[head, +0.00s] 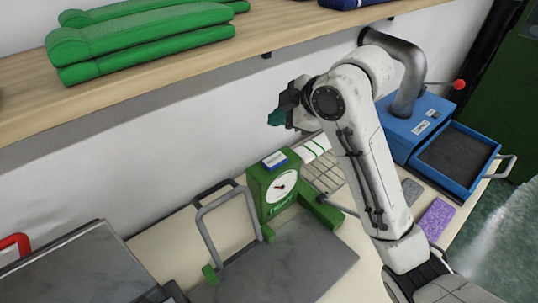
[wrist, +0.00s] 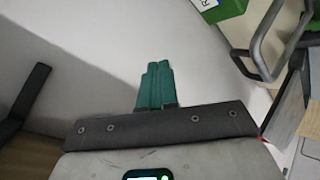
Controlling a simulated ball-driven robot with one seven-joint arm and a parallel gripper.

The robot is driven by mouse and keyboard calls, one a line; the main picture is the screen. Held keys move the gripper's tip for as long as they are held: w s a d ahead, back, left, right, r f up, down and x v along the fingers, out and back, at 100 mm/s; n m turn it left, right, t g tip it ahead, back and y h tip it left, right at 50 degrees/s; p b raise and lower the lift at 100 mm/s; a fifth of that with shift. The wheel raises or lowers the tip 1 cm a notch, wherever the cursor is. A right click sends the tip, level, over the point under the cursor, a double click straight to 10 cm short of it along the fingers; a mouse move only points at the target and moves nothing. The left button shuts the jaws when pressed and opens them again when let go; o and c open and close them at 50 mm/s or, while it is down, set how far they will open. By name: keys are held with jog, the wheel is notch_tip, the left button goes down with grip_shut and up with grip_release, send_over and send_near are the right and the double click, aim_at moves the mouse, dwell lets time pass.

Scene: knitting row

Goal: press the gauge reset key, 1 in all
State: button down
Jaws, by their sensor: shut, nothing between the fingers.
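A green gauge (head: 272,190) with a round white dial stands on the bench at the back of a grey plate. A blue piece with a white face (head: 274,159) sits on its top; I cannot tell for sure that it is the reset key. In the wrist view, part of a green body with a blue-and-white label (wrist: 208,4) shows at the top edge. My gripper (head: 277,118) is above the gauge, apart from it, near the wall. Its teal fingers (wrist: 154,85) are shut together with nothing between them.
A grey bar handle (head: 222,215) rises left of the gauge. A wooden shelf (head: 150,85) with folded green knits (head: 140,40) runs above, near my gripper. A blue box with an open drawer (head: 455,155) stands at the right. The grey plate (head: 290,265) is bare in front.

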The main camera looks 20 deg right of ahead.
jog(key=shift+w+f, duration=0.1)
jog(key=b, duration=0.7)
send_over(277, 161)
notch_tip(277, 161, down, 8)
jog(key=shift+r, duration=0.1)
jog(key=shift+f, duration=0.45)
jog(key=shift+f, duration=0.1)
dwell(1.4)
jog(key=shift+f, duration=0.25)
jog(key=shift+f+b, duration=0.45)
jog(key=shift+b, duration=0.05)
dwell(0.6)
jog(key=shift+r+p, duration=0.85)
